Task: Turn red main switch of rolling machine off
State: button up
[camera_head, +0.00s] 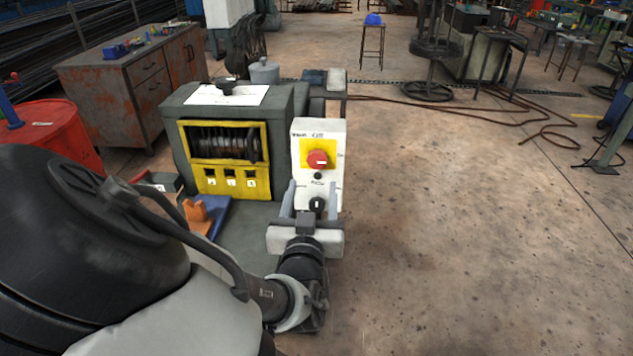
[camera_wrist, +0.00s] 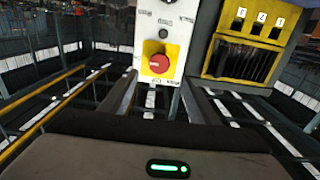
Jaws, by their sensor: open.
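The red main switch (camera_head: 318,159) is a round red knob on a yellow square plate, high on the white control panel (camera_head: 304,183) of the rolling machine (camera_head: 176,150). A pale mark lies roughly horizontal on the knob. In the wrist view the picture is turned over, and the red switch (camera_wrist: 158,64) sits just beyond and between the fingertips. My gripper (camera_head: 313,188) is open and empty in front of the lower panel, below the switch in the head view. It also shows in the wrist view (camera_wrist: 154,88), with a finger on each side. No contact with the switch shows.
A black rotary knob (camera_head: 317,204) and a small black button (camera_head: 318,176) sit below the switch. A yellow frame (camera_head: 210,182) is left of the panel. A red drum (camera_head: 55,140) and rusty cabinet (camera_head: 150,80) stand left. The floor (camera_head: 470,230) at right is clear.

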aim_at(317, 162)
jog(key=w+b, duration=0.1)
jog(key=w, duration=0.9)
jog(key=shift+d, duration=0.2)
jog(key=c, duration=1)
jog(key=shift+c, duration=0.2)
